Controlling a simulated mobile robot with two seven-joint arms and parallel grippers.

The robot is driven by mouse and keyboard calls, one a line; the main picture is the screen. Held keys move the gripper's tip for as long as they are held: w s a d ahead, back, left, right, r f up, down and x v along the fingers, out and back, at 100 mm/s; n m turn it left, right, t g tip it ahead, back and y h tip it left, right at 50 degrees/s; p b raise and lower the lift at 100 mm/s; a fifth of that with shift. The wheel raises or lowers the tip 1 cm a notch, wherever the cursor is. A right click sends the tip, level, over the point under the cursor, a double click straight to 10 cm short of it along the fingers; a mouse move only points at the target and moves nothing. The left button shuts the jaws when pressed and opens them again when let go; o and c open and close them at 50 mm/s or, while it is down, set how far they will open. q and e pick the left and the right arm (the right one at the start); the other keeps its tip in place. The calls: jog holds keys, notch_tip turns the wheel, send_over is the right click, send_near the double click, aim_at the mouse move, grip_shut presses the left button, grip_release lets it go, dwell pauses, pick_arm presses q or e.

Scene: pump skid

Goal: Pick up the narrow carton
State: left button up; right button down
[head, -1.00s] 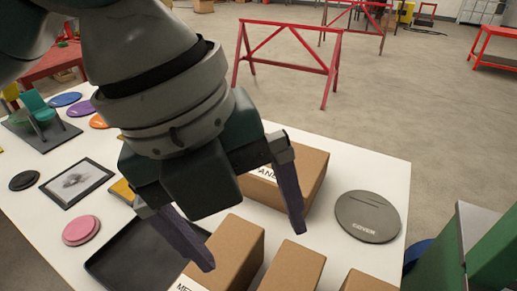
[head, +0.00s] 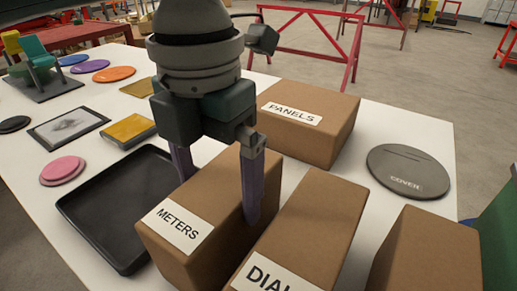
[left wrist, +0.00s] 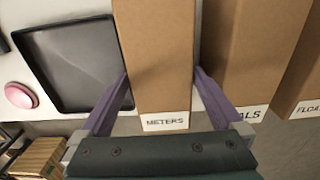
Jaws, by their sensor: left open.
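A tall brown carton labelled METERS (head: 205,195) stands on the white table; it looks narrow and also shows in the left wrist view (left wrist: 158,50). My left gripper (head: 217,195) is open over it, pointing down. One purple finger is at the carton's left side, partly hidden behind it. The other is at its right side, in the gap beside the DIALS carton (head: 315,220). In the left wrist view the fingertips (left wrist: 162,76) straddle the METERS carton; whether they touch it I cannot tell. My right gripper is not in view.
A black tray (head: 88,225) lies left of the METERS carton. A wide PANELS carton (head: 325,100) stands behind, a grey cover (head: 408,172) to the right, another carton (head: 425,255) at front right. Pink discs (head: 63,170) and a picture frame (head: 70,128) lie at left.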

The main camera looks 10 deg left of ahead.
pick_arm(q)
notch_tip(320, 180, down, 4)
jog(key=shift+r, duration=0.1)
jog(key=c, duration=1.5)
jog(key=shift+d, duration=0.1)
jog(key=shift+c, duration=0.3)
jog(key=shift+r, duration=0.15)
